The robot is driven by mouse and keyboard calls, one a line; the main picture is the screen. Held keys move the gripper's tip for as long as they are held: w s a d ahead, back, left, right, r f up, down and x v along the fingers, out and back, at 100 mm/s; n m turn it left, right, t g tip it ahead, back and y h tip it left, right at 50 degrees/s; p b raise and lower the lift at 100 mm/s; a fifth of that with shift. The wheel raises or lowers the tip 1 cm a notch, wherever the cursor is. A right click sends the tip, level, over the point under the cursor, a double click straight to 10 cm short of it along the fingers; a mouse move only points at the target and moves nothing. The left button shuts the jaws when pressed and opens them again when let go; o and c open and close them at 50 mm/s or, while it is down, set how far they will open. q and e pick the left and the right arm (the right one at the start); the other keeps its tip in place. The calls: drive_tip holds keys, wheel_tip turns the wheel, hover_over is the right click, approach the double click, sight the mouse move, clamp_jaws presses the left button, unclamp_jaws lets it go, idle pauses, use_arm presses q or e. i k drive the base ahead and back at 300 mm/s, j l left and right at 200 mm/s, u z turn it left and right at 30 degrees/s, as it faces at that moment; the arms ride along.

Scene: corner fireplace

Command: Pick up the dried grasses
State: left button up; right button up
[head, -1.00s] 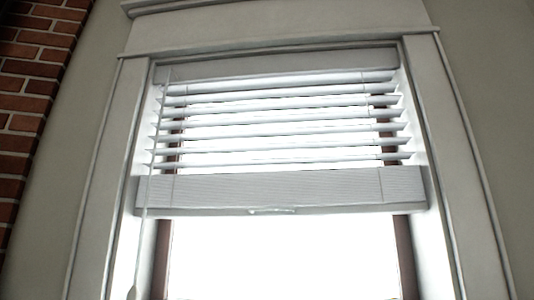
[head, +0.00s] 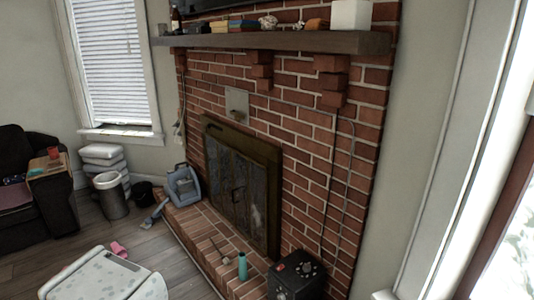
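I cannot make out any dried grasses in the head view. Neither of my grippers shows in it. The brick fireplace (head: 355,190) fills the middle, with dark glass doors (head: 237,185) and a wooden mantel (head: 290,41) above. On the mantel stand a dark bottle (head: 175,20), several small coloured items that look like books (head: 235,26), a pale knobbly object (head: 268,21), a small orange-brown object (head: 317,24) and a white box (head: 351,15).
The brick hearth holds a blue-grey carrier (head: 184,186), a teal bottle (head: 242,266) and a black box (head: 297,275). A metal bin (head: 112,197), a dark armchair (head: 35,190) and a pale speckled table (head: 105,278) stand left. Wooden floor (head: 165,255) shows between.

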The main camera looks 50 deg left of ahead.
sight(226, 261)
drive_tip(key=u, duration=2.1)
